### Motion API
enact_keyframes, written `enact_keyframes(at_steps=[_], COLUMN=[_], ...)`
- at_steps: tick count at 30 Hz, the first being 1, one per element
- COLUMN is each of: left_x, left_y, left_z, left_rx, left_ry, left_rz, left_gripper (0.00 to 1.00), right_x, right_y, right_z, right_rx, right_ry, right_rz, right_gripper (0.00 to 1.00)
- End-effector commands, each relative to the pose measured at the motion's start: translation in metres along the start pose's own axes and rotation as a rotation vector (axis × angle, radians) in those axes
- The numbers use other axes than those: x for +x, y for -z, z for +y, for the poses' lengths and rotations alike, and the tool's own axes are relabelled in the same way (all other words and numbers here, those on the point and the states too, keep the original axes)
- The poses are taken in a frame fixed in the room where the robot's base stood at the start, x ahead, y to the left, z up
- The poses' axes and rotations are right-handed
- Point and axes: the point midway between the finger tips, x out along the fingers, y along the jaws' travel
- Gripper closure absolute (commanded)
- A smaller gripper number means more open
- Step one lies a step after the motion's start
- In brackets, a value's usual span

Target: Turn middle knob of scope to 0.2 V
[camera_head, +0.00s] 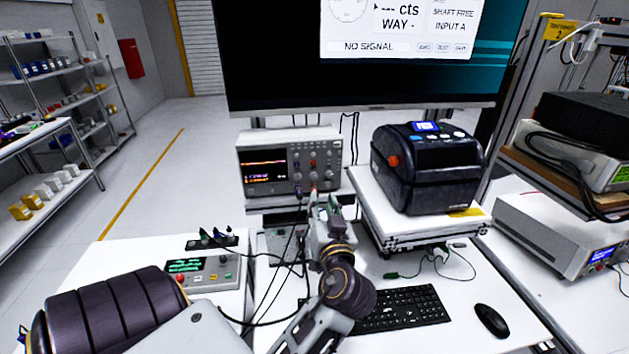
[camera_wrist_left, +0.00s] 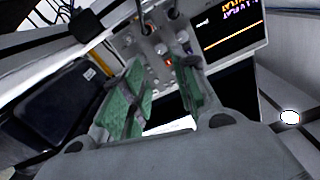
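The scope (camera_head: 264,187) is a light grey box below the big monitor, with a lit screen on its left and several small knobs (camera_head: 313,163) on its right. In the left wrist view, the scope's screen (camera_wrist_left: 228,35) is at the top right and its knobs are beside it. My left gripper (camera_head: 323,200) is in front of the scope's lower right part. Its two green-padded fingers (camera_wrist_left: 163,78) are apart in the left wrist view, with part of the knob panel visible beyond the gap. I see nothing held. I cannot read the knob settings. My right gripper is not in view.
A black label printer (camera_head: 425,165) stands close on the scope's right. A small grey control box (camera_head: 205,272) is at front left. Cables (camera_head: 284,255) hang near my left arm. A keyboard (camera_head: 402,308) and a mouse (camera_head: 491,320) lie at the front right.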

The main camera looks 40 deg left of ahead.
Motion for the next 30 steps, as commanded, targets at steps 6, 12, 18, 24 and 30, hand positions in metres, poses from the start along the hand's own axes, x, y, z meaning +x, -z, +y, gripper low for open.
enact_keyframes(at_steps=[6, 12, 18, 24, 30], left_x=[0.024, 0.047, 0.071, 0.094, 0.11], left_y=[0.003, 0.003, 0.003, 0.003, 0.003], left_z=[0.0, -0.001, -0.001, -0.001, 0.0], left_rx=[0.002, 0.002, 0.002, 0.002, 0.0], left_ry=[0.0, 0.001, 0.0, 0.001, 0.0], left_rz=[0.003, 0.003, 0.003, 0.002, 0.003], left_gripper=[0.71, 0.71, 0.71, 0.71, 0.71], right_x=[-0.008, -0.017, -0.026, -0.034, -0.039], right_y=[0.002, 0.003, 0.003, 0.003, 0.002], right_z=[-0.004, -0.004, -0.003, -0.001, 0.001], right_rx=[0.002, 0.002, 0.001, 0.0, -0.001], right_ry=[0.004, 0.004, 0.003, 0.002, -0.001], right_rz=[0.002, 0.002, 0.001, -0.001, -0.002], right_gripper=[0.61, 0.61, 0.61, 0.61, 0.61])
